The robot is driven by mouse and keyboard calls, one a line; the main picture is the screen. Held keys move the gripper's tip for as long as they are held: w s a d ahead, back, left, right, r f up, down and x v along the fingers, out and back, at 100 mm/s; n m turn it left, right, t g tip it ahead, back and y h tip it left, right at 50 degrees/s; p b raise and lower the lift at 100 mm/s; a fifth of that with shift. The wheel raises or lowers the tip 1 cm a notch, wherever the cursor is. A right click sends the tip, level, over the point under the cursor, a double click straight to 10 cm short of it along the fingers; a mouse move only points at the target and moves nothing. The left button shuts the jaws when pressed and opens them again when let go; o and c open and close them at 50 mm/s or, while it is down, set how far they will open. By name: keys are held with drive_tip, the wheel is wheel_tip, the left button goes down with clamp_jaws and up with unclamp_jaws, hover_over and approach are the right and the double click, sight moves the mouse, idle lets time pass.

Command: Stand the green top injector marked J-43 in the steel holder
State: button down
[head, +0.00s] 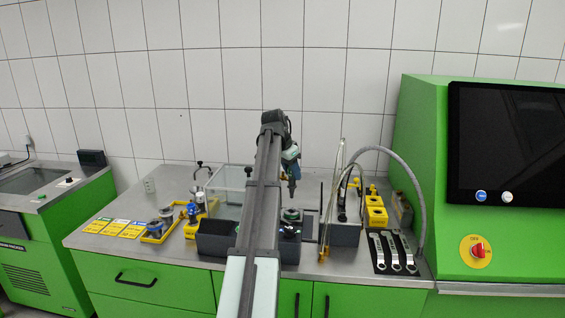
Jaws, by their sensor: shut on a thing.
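My gripper (292,186) hangs down from my wrist above the middle of the bench, just behind my arm. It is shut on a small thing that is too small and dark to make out. No J-43 marking can be read, and I cannot tell whether the held thing is the green top injector. A dark round fixture with a green ring (291,215) stands on the bench below my gripper. I cannot tell whether it is the steel holder. My arm hides part of the bench centre.
A clear-walled box (228,186) stands left of my arm. Yellow fixtures (155,232) and yellow cards (113,228) lie further left. A yellow block (375,212), a grey hose (412,180) and several wrenches (393,252) are at right. The bench's back left is mostly clear.

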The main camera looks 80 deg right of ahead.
sight(292, 195)
drive_tip(key=shift+s+f, duration=0.1)
drive_tip(key=shift+f, duration=2.05)
drive_tip(key=shift+f, duration=2.75)
idle(1.1)
drive_tip(key=c, duration=0.7)
unclamp_jaws()
drive_tip(key=shift+r, duration=0.15)
drive_tip(key=shift+r, duration=3.4)
